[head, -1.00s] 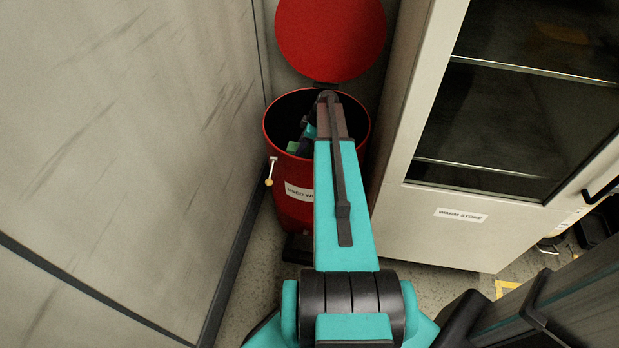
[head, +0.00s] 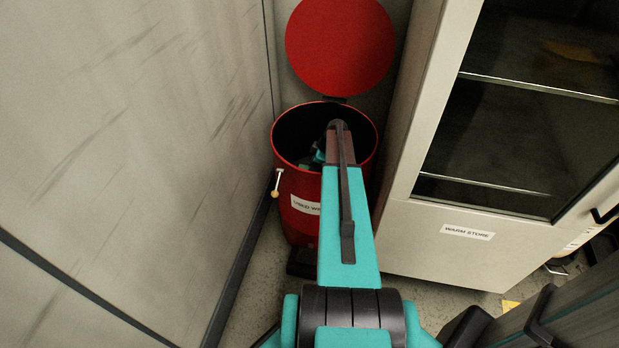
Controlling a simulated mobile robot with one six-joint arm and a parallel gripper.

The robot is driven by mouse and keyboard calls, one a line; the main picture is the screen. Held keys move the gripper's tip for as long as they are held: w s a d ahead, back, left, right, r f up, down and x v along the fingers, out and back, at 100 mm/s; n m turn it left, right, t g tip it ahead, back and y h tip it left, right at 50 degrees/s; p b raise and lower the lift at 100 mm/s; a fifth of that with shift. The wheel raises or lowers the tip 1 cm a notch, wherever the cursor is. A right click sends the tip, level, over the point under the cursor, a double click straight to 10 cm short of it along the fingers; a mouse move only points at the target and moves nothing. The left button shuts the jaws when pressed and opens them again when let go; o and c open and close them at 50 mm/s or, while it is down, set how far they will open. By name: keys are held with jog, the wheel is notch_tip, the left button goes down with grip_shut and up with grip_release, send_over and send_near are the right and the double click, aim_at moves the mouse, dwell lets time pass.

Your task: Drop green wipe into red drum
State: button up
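The red drum (head: 299,182) stands between the wall panel and the cabinet, with a white label on its front. Its round red lid (head: 340,48) is raised behind the dark opening. My arm reaches over the drum's front rim. My gripper (head: 307,160) is at the drum's mouth, inside the rim on the left side, small and dark. Its fingers are largely hidden by the rim and shadow, so I cannot tell whether they are open. The green wipe is not visible now; the drum's wall or my gripper may hide it.
A grey wall panel (head: 130,150) rises close on the left. A pale cabinet (head: 410,240) with a glass door, labelled "WARM STORE", stands close on the right. A small lever with a yellow knob (head: 275,193) sticks out at the drum's left.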

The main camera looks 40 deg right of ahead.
dwell(0.3)
jog(key=shift+f, duration=1.9)
jog(key=shift+f+b, duration=0.6)
jog(key=o, duration=1)
jog(key=shift+a, duration=0.1)
jog(key=shift+s, duration=0.1)
